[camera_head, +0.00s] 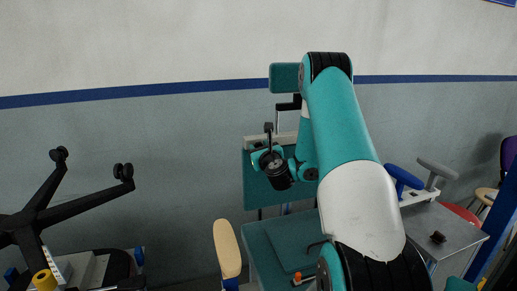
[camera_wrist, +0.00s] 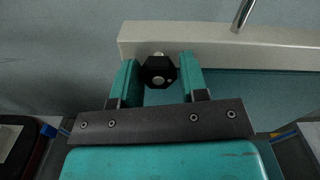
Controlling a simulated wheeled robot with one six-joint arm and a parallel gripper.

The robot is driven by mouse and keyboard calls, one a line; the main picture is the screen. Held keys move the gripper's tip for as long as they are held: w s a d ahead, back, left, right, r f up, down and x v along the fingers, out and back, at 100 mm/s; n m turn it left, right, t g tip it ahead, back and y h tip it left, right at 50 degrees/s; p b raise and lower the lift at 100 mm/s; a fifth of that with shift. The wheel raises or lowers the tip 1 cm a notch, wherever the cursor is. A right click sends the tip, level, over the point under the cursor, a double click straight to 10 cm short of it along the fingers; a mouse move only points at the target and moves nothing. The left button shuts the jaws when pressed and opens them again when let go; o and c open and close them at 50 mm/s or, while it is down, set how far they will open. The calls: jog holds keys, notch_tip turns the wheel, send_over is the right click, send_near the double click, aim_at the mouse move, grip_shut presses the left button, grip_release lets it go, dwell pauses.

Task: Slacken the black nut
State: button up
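The black nut (camera_wrist: 158,72) is in the wrist view, hexagonal, with a bright metal stud end at its middle. It sits at the front of a pale beam (camera_wrist: 210,42). My gripper (camera_wrist: 159,66) has its two teal fingers apart, one on each side of the nut. In the head view the pale beam (camera_head: 257,142) shows behind my wrist, and the nut is hidden there.
A metal rod (camera_wrist: 243,14) rises from the beam, right of the nut. In the head view, a black chair base (camera_head: 75,203) stands at the left, a tan armrest pad (camera_head: 227,248) nearer the middle, and a grey table (camera_head: 450,229) with a small dark part (camera_head: 438,237) at the right.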

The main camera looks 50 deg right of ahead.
jog(key=c, duration=0.5)
jog(key=shift+o, duration=0.2)
